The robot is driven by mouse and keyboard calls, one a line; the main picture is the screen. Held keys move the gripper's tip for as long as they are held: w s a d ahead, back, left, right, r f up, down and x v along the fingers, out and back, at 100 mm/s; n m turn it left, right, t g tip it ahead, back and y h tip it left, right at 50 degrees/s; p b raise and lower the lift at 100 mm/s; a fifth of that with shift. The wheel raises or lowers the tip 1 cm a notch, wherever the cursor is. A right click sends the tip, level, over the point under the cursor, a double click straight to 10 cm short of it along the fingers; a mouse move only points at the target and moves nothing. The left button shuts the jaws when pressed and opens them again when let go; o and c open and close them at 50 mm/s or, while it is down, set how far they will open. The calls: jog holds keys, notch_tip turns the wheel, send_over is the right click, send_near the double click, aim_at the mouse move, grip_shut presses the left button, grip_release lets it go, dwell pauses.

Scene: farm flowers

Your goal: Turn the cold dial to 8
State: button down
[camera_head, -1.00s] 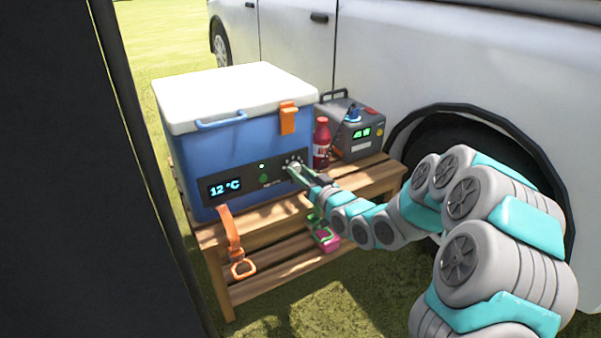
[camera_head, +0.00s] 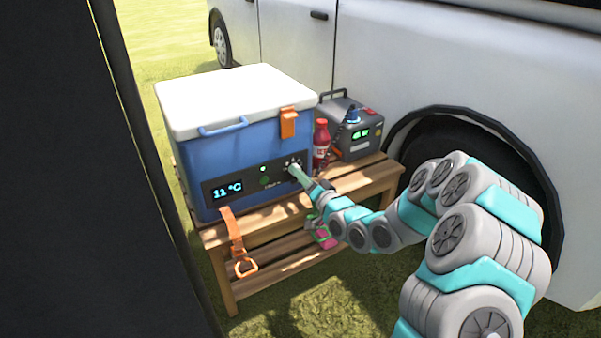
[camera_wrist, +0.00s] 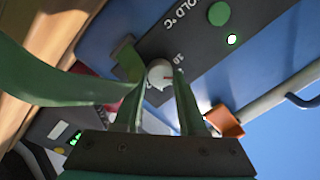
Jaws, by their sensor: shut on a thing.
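The cold dial (camera_wrist: 160,73) is a small pale knob with a red mark, on the dark panel (camera_head: 240,184) of the blue cooler (camera_head: 215,150). In the wrist view, the two green fingers of my gripper (camera_wrist: 158,88) stand on either side of the knob and are shut on it. In the head view, my gripper (camera_head: 297,171) covers the dial at the panel's right end. The cooler's display (camera_head: 227,189) reads 11 °C. The panel reads "COLD °C" beside the dial; most of the scale is hidden or too small to read.
The cooler stands on a wooden bench (camera_head: 345,184). A red bottle (camera_head: 321,140) and a grey power box (camera_head: 352,130) stand close to its right. An orange strap (camera_head: 235,240) hangs in front. A white vehicle (camera_head: 430,65) is behind.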

jog(key=shift+m, duration=0.4)
jog(key=shift+c, duration=2.4)
grip_release()
jog(key=v, duration=0.7)
jog(key=shift+s+d, duration=0.25)
jog(key=shift+s, duration=0.05)
